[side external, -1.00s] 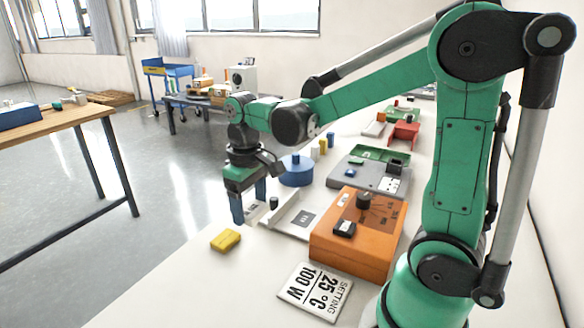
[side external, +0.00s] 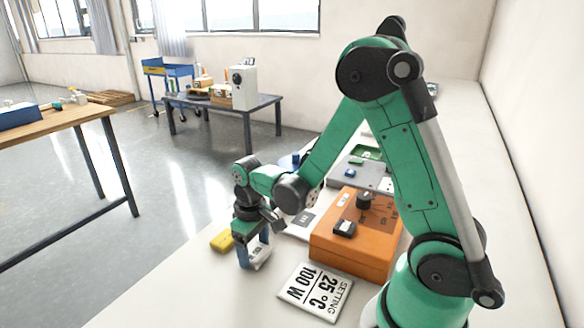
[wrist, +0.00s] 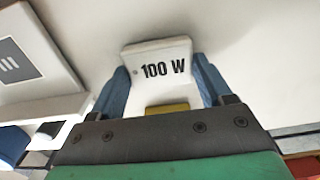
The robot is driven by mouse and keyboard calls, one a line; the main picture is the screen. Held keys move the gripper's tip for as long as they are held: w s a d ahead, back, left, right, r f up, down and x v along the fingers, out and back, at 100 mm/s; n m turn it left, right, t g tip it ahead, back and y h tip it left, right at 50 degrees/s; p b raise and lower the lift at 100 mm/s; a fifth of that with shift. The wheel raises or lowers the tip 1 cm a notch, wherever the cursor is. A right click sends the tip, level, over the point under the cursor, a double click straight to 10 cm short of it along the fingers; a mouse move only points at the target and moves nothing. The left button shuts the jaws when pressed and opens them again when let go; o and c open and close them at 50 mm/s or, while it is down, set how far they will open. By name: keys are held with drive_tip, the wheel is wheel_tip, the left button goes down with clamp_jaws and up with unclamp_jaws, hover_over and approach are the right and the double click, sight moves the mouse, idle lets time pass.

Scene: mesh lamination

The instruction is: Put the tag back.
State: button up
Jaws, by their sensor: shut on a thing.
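My gripper (side external: 254,251) is shut on a white tag (wrist: 160,62) printed "100 W". The tag sits between the two blue fingers in the wrist view. It also shows in the side view (side external: 260,257), partly covered by a finger. It is low over the front of the white bench, beside the yellow block (side external: 221,240). I cannot tell whether the tag touches the bench. A white card (side external: 315,291) reading "SETTING 25 °C 100 W" lies flat to the right of my gripper. An orange box (side external: 345,257) with a black knob (side external: 365,201) stands behind the card.
A white plate with a grey label (side external: 300,221) lies left of the orange box; it shows at left in the wrist view (wrist: 30,65). A grey unit (side external: 347,175) and a blue cylinder (wrist: 12,143) are farther back.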

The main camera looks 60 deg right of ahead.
sight(255, 252)
drive_tip(key=shift+f, duration=0.1)
drive_tip(key=o, duration=1.3)
wheel_tip(255, 252, up, 12)
drive_tip(key=shift+s+a+r+t, duration=0.25)
drive_tip(key=shift+s+a+t, duration=0.45)
drive_tip(key=shift+t, duration=0.5)
drive_tip(key=shift+s+a+r+t, duration=0.3)
drive_tip(key=shift+s+a+t, duration=0.3)
drive_tip(key=shift+a+t, duration=0.45)
drive_tip(key=shift+s+a+r+t, duration=0.25)
drive_tip(key=shift+s+a+t, duration=0.35)
drive_tip(key=shift+t, duration=0.75)
